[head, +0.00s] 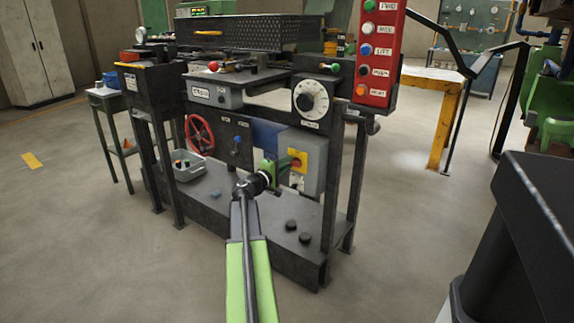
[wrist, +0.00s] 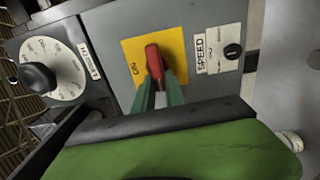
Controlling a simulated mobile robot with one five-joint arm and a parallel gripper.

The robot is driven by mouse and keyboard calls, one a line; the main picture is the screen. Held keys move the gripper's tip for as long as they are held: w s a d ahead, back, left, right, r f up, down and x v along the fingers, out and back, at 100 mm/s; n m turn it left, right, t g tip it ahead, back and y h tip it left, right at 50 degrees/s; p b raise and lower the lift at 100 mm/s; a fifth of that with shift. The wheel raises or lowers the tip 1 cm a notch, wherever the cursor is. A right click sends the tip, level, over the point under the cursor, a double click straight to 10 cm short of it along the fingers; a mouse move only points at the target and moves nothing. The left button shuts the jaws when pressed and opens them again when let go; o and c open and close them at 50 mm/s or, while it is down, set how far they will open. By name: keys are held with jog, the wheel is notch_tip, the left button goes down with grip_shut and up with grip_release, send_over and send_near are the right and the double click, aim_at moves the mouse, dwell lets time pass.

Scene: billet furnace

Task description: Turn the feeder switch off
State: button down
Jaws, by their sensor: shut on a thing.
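The switch is a red handle (wrist: 153,60) on a square yellow plate (wrist: 177,43), fixed to the front of a grey box (head: 312,150) low on the machine. I take it to be the feeder switch, though no feeder label is readable. The plate has a small word at its left edge in the wrist view that looks like "ON". My gripper (wrist: 160,92) has its green fingers closed on either side of the red handle. In the head view my gripper (head: 285,165) reaches the plate from the left and hides part of it.
A small black knob (wrist: 233,51) labelled SPEED sits beside the plate. A white dial (head: 311,100) is above the grey box. A red handwheel (head: 199,135) and a grey bin (head: 187,166) are to the left. A red button panel (head: 379,55) hangs at upper right.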

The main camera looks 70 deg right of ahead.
jog(key=shift+s, duration=0.1)
jog(key=c, duration=1.4)
grip_release()
jog(key=shift+v, duration=8.7)
